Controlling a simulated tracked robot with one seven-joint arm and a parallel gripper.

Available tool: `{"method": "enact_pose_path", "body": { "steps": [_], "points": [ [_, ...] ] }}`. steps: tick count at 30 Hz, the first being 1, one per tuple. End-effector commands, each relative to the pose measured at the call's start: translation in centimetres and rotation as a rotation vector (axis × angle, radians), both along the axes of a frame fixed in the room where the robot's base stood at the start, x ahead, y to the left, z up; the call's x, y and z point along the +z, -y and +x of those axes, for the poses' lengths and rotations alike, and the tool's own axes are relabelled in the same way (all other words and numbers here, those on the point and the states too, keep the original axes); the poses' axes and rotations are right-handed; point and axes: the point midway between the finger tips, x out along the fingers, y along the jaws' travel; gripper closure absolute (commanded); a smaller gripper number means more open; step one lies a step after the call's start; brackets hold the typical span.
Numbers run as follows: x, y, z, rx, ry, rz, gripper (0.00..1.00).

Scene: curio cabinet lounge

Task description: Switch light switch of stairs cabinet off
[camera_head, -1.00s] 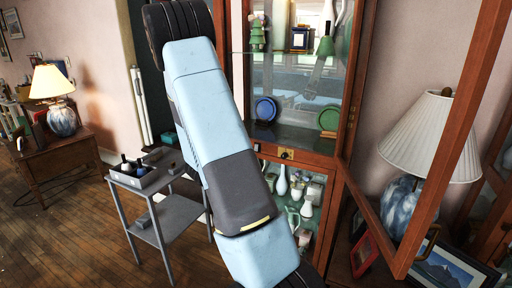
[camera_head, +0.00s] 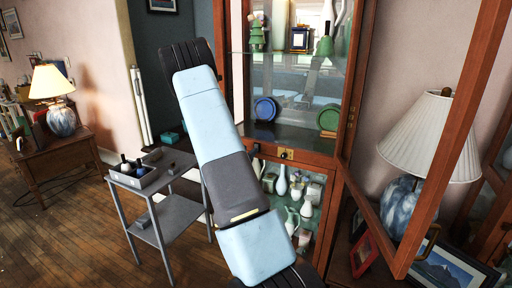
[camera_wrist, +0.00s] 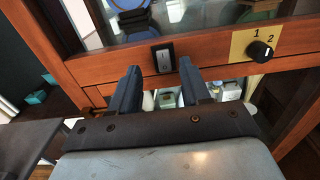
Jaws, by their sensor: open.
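The cabinet (camera_head: 335,172) is a reddish wood case with glass fronts. In the wrist view, a black rocker light switch (camera_wrist: 163,57) sits on the wooden rail (camera_wrist: 95,68) below the upper glass. My gripper (camera_wrist: 159,68) is open and empty, with its two dark fingers apart below the switch, one toward each side. I cannot tell if a finger touches the rail. A black knob (camera_wrist: 261,51) on a brass plate marked 1 and 2 is right of the switch; it also shows in the head view (camera_head: 286,154). There, my arm hides the gripper and I cannot make out the switch.
A cabinet door (camera_head: 450,150) stands open at the right, near a white-shaded lamp (camera_head: 430,135). A grey cart (camera_head: 175,212) with small bottles stands left of my arm. Blue (camera_head: 265,108) and green (camera_head: 328,117) plates are inside the cabinet. Wooden floor (camera_head: 60,240) is clear at left.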

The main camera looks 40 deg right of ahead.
Motion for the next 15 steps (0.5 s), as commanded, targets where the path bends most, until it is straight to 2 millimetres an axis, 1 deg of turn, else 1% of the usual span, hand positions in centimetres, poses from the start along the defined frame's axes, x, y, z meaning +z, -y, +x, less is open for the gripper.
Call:
{"method": "enact_pose_path", "body": {
  "steps": [1, 6, 9, 15],
  "points": [
    [0.0, 0.9, 0.3, -0.002, 0.001, -0.001, 0.53],
    [0.0, 3.2, 1.3, -0.001, 0.001, 0.0, 0.53],
    [0.0, 4.1, 1.7, -0.001, 0.001, -0.001, 0.53],
    [0.0, 5.0, 2.1, 0.0, 0.0, 0.0, 0.53]
  ]
}}
